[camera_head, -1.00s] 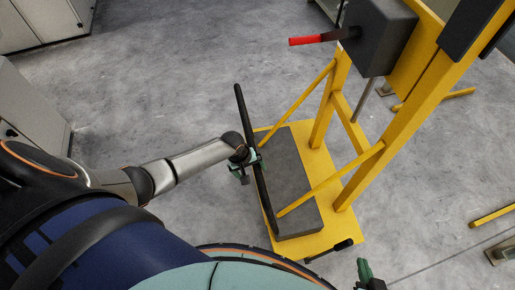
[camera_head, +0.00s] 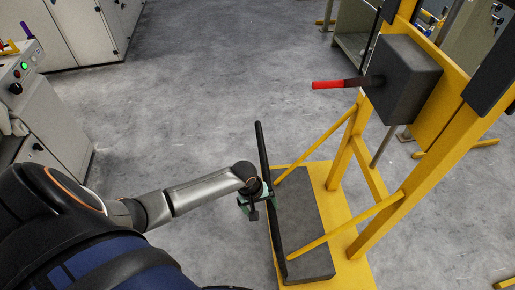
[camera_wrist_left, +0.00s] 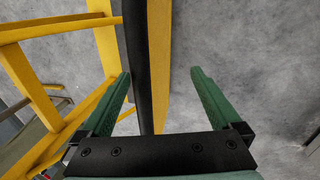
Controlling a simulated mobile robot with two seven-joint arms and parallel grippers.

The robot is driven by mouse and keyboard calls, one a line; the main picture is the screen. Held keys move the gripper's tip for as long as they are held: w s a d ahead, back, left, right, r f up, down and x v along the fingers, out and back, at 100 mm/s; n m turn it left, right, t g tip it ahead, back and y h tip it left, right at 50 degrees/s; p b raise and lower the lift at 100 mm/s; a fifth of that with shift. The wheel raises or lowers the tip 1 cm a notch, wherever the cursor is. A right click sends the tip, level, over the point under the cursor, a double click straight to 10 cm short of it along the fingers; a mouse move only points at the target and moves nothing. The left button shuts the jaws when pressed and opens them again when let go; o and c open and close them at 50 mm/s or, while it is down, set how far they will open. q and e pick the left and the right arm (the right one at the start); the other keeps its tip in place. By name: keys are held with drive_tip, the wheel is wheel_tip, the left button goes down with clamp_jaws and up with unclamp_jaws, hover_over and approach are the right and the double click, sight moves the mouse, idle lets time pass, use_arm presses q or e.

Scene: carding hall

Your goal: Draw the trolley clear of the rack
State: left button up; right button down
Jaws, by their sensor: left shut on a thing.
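The trolley shows in the head view as a yellow base (camera_head: 349,262) with a dark grey slab (camera_head: 312,238) on it. A long black handle bar (camera_head: 259,145) runs along its left side; it also shows in the wrist view (camera_wrist_left: 136,50). My left gripper (camera_head: 262,198) is shut on this bar, about midway along it. In the wrist view its green fingers (camera_wrist_left: 160,75) stand either side of the bar. A yellow upright frame (camera_head: 385,232) stands at the trolley's right; I cannot tell whether it is joined to it. My right gripper is out of view.
A dark box (camera_head: 402,78) with a red-tipped lever (camera_head: 328,85) is mounted on the yellow frame. A pale machine (camera_head: 50,110) with buttons stands at the left, and grey cabinets (camera_head: 95,30) stand behind. The concrete floor (camera_head: 200,90) between them is clear.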

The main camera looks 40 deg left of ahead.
use_arm(q)
drive_tip(key=w+v, duration=0.1)
drive_tip(key=v, duration=0.6)
drive_tip(key=shift+s+a, duration=0.15)
drive_tip(key=shift+s, duration=0.05)
